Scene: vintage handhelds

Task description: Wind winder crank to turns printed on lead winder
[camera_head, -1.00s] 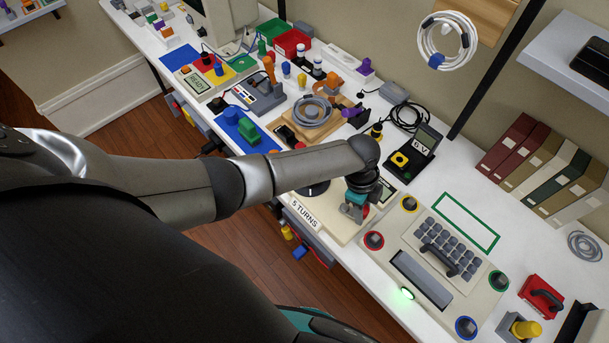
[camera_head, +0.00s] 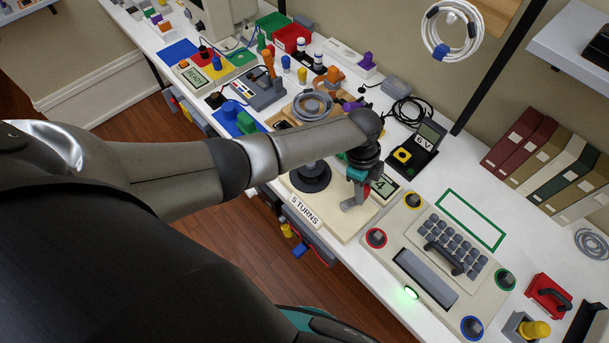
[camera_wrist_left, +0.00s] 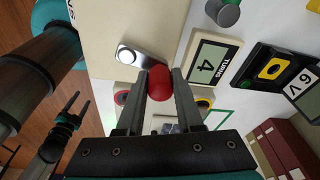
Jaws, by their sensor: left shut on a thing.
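The lead winder (camera_head: 345,228) is a cream base on the bench with a black spool (camera_head: 311,177) and a front label (camera_head: 304,212) reading "5 TURNS". Its counter (camera_head: 384,188) shows 4; in the wrist view the counter (camera_wrist_left: 208,62) reads "4 TURNS". My left gripper (camera_head: 362,190) is over the winder's right part. In the wrist view its fingers (camera_wrist_left: 160,92) are shut on the crank's red knob (camera_wrist_left: 160,80). The metal crank arm (camera_wrist_left: 138,56) runs from a silver hub to the knob. My right gripper (camera_wrist_left: 79,103) hangs over the floor, fingers apart and empty.
A cream keypad console (camera_head: 425,262) with coloured knobs stands right of the winder. A black box marked "6 V" (camera_head: 418,150) is behind it. A coiled grey lead (camera_head: 312,104) and a game controller (camera_head: 263,92) lie farther left. Binders (camera_head: 545,165) stand at the back right.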

